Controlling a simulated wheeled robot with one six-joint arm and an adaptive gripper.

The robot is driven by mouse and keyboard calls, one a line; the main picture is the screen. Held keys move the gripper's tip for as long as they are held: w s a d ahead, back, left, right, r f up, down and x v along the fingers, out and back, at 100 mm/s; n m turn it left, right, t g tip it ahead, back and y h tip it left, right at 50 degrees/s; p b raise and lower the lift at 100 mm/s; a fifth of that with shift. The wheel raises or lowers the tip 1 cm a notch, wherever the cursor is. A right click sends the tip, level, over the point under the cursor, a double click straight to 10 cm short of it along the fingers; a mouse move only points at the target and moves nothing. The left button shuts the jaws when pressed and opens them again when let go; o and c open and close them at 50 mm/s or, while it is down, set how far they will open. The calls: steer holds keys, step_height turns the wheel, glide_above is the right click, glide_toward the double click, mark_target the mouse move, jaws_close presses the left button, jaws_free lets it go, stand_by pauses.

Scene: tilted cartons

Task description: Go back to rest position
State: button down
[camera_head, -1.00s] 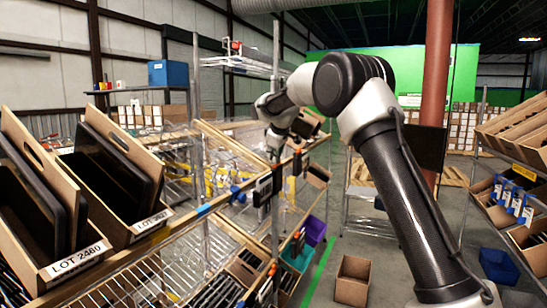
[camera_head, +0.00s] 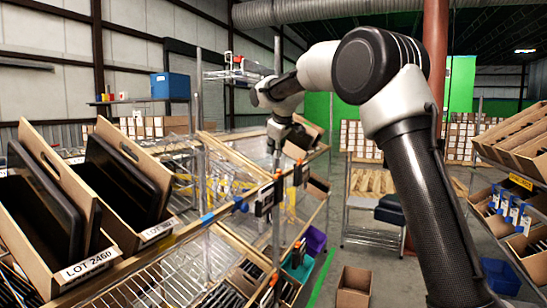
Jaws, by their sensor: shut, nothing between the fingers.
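My gripper (camera_head: 275,146) hangs at the end of my arm, small and pointing down, near the middle of the view. It is shut, with nothing seen in it. It appears in front of the wire rack and wooden-edged shelf. My arm reaches up from the lower right, bends at a high elbow and comes down toward the shelf. Two tilted cartons with dark trays stand at the left; the nearer carton (camera_head: 50,262) reads LOT 2460, and the other carton (camera_head: 158,232) is behind it.
A sloped wire shelf (camera_head: 165,275) runs along the left. A brown carton (camera_head: 354,285) and a blue bin (camera_head: 499,276) are on the floor. A red column (camera_head: 435,60) stands behind my arm. Shelving with cartons (camera_head: 515,140) is at the right. Some aisle floor is clear.

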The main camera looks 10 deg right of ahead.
stand_by(0.3)
steer(key=s+d+f+m+g, duration=0.2)
steer(key=s+f+m+g, duration=0.1)
steer(key=s+f, duration=0.45)
steer(key=s+d+f+m, duration=0.1)
steer(key=s+d, duration=0.3)
steer(key=s, duration=1)
steer(key=s+d+f+m, duration=0.2)
steer(key=s+d, duration=0.3)
steer(key=s, duration=0.9)
steer(key=s+d+f+m, duration=0.1)
steer(key=s+d+m, duration=0.2)
steer(key=s, duration=1.2)
steer(key=shift+d+f, duration=0.25)
steer(key=shift+d, duration=0.55)
